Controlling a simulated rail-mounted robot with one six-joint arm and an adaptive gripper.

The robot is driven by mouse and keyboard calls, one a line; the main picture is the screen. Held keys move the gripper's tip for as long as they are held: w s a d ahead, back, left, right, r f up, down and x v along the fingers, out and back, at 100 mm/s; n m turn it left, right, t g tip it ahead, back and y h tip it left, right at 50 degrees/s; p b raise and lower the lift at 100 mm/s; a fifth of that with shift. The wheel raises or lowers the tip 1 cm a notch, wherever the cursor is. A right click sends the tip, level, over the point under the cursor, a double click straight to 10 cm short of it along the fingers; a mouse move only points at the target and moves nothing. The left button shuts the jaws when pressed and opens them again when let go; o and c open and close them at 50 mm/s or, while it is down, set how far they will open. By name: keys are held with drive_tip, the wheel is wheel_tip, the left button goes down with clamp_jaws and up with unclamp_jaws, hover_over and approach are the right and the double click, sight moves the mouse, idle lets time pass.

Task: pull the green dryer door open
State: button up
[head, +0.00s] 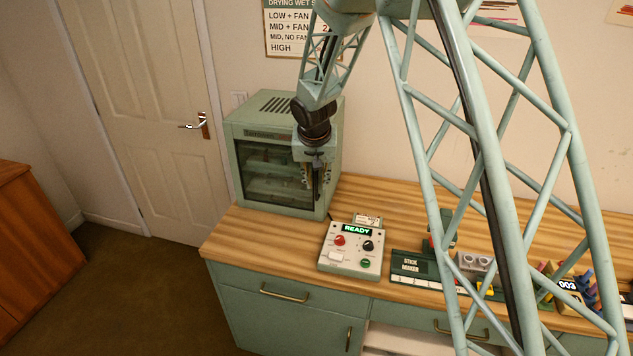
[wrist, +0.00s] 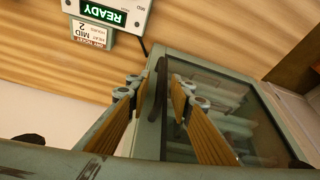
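The green dryer (head: 325,110) stands at the left end of the wooden counter. Its glass-fronted door (head: 240,170) looks shut, and shelves show through the glass. The door also fills the right side of the wrist view (wrist: 240,100). A dark upright handle (wrist: 188,70) runs along the door's edge, partly behind one finger; my gripper hides it in the head view. My gripper (head: 317,182) points down at the right front of the dryer. In the wrist view its two ochre-padded fingers (wrist: 161,84) are apart with a gap between them. I cannot tell whether either touches the handle.
A control box (head: 352,250) reading READY sits on the counter in front of the dryer. A stick maker (head: 415,268) and coloured sticks (head: 585,285) lie to its right. A room door (head: 150,100) is behind on the left.

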drive_tip(key=shift+c, duration=0.3)
clamp_jaws()
drive_tip(key=shift+s+f+b, duration=0.1)
drive_tip(key=shift+s+b, duration=0.1)
drive_tip(key=shift+b, duration=0.2)
